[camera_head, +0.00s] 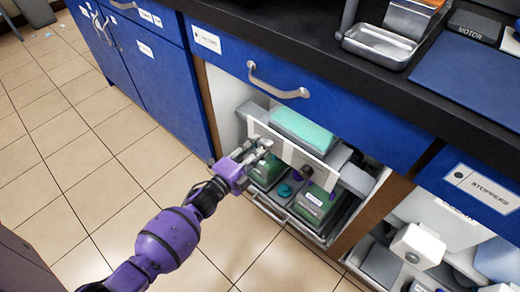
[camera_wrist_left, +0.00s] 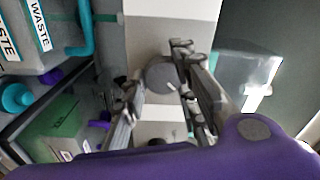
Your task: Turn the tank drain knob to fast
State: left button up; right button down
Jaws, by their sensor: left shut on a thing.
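The tank drain knob (camera_wrist_left: 160,76) is a round grey disc with a small white mark, seen between my left gripper's fingers in the wrist view. In the head view the gripper hides it. My left gripper (camera_head: 262,147) reaches into the open cabinet bay at the left end of a pale panel (camera_head: 305,160). Its fingers (camera_wrist_left: 154,84) are closed on the knob, one on each side. I cannot read the setting that the mark points to. My right gripper is in neither view.
Below the panel, green-labelled containers (camera_head: 314,203) sit in a tray; WASTE labels (camera_wrist_left: 40,28) show in the wrist view. A drawer handle (camera_head: 279,86) juts out above the bay. A white boxy part (camera_head: 418,246) stands at right. The tiled floor (camera_head: 95,170) at left is clear.

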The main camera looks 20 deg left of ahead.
pick_arm(q)
jog(key=shift+s+d+f+m, duration=0.1)
jog(key=shift+s+f+m, duration=0.15)
jog(key=shift+f+m, duration=0.35)
jog(key=o, duration=1)
jog(key=shift+w, duration=0.1)
jog(key=shift+r, duration=0.1)
jog(key=shift+w+r, duration=0.1)
jog(key=shift+r, duration=0.1)
jog(key=v, duration=1.2)
